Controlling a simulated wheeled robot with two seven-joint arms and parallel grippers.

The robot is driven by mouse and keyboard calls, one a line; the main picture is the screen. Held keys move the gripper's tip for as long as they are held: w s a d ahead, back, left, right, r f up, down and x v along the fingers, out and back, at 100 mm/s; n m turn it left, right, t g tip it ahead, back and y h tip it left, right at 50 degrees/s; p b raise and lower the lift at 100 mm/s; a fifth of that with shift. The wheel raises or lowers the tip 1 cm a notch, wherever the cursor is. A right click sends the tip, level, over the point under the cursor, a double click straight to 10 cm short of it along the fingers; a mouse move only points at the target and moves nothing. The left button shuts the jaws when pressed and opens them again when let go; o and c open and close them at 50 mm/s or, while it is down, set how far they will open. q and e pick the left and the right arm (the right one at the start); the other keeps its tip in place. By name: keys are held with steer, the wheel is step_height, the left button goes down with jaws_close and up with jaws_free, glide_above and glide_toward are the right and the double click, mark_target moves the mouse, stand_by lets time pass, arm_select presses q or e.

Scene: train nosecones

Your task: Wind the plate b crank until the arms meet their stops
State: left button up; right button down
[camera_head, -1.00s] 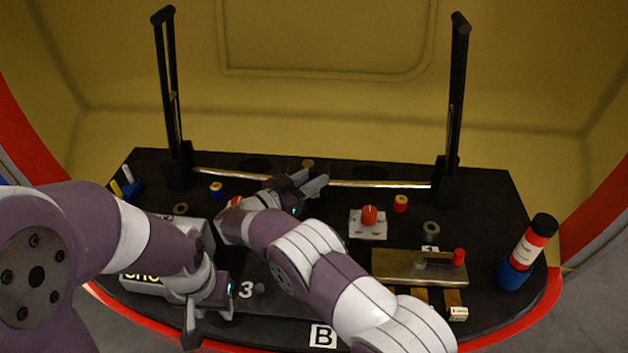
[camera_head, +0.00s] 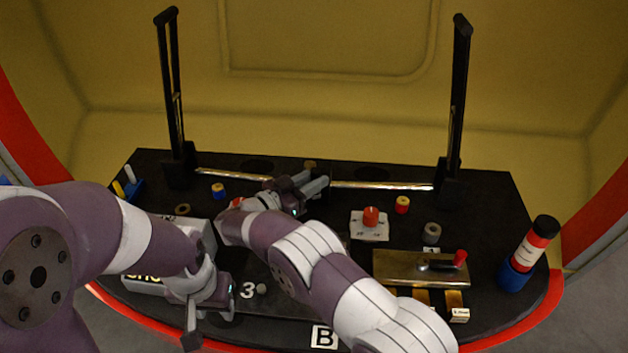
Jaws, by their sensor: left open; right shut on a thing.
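Two tall black arms stand nearly upright on the dark plate, one at the left (camera_head: 170,90) and one at the right (camera_head: 458,100). A silver shaft (camera_head: 380,186) runs between their bases. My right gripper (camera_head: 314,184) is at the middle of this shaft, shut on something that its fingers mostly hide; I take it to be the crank. A small tan round part (camera_head: 310,165) shows just behind the fingers. My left gripper (camera_head: 208,328) is open and empty at the plate's front left, near a white 3. A white B label (camera_head: 323,337) is at the front edge.
A red knob (camera_head: 371,216) on a white plate, a brass plate with a red-tipped lever (camera_head: 459,258) and a bottle in a blue holder (camera_head: 513,275) stand at the right. A pale box (camera_head: 145,284) is under my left arm. The back yellow wall is clear.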

steer(key=shift+w+a+r, duration=0.2)
steer(key=shift+a+r, duration=0.05)
steer(key=shift+r, duration=0.2)
stand_by(0.3)
steer(key=c, duration=1)
jaws_free()
steer(key=shift+a, duration=0.1)
steer(key=shift+c, duration=0.2)
steer(key=shift+o, duration=0.3)
steer(key=shift+w+a+f, duration=0.1)
steer(key=shift+w+f, duration=0.1)
steer(key=shift+f, duration=0.1)
arm_select(q)
steer(key=shift+w+a, duration=0.15)
steer(key=shift+a, duration=0.05)
arm_select(e)
steer(key=shift+s, duration=0.1)
arm_select(q)
steer(key=shift+f, duration=0.1)
arm_select(e)
steer(key=shift+f, duration=0.15)
